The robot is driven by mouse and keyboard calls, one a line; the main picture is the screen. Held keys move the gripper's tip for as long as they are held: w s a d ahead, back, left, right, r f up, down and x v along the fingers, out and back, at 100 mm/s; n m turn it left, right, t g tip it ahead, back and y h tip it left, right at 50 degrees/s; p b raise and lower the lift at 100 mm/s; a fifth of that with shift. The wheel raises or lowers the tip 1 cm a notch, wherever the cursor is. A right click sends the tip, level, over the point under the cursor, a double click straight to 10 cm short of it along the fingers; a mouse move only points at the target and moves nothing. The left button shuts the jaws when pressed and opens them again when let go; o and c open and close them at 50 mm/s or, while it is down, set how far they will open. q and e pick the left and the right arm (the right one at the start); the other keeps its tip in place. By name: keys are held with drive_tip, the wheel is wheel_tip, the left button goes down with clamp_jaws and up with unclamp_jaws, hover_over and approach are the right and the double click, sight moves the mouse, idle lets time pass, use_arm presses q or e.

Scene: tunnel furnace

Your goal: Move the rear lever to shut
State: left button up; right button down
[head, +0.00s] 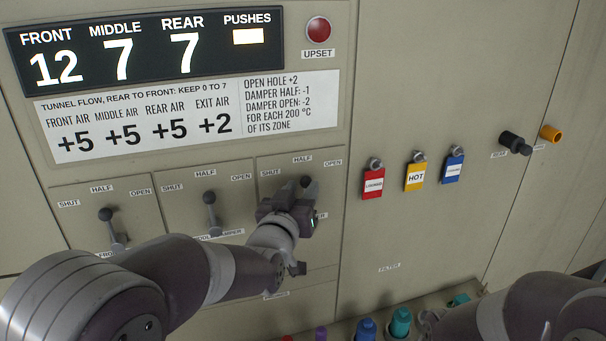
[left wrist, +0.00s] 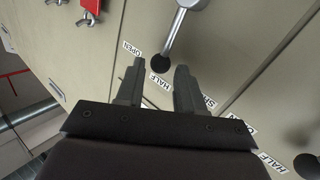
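The rear lever (head: 306,181) is at the right of three levers on the beige panel, its dark ball knob up near the HALF label. My left gripper (head: 287,203) is in front of it and hides most of its stem. In the left wrist view the lever's knob (left wrist: 159,63) shows between the fingertips of my open left gripper (left wrist: 160,64), with a gap on both sides. The HALF label is just beyond the knob. My right arm is at the lower right of the head view; its gripper's fingers cannot be made out.
The middle lever (head: 209,198) and front lever (head: 105,214) stand left of the rear one. Red, yellow and blue tags (head: 415,176) hang to the right. A display (head: 150,50) reads front 12, middle 7, rear 7. Coloured objects (head: 400,322) stand at the bottom.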

use_arm(q)
drive_tip(key=shift+w+d, duration=0.2)
drive_tip(key=shift+w, duration=0.35)
drive_tip(key=shift+w+d, duration=0.1)
drive_tip(key=shift+w, duration=0.15)
drive_tip(key=shift+s+a, duration=0.1)
drive_tip(key=shift+a, duration=0.1)
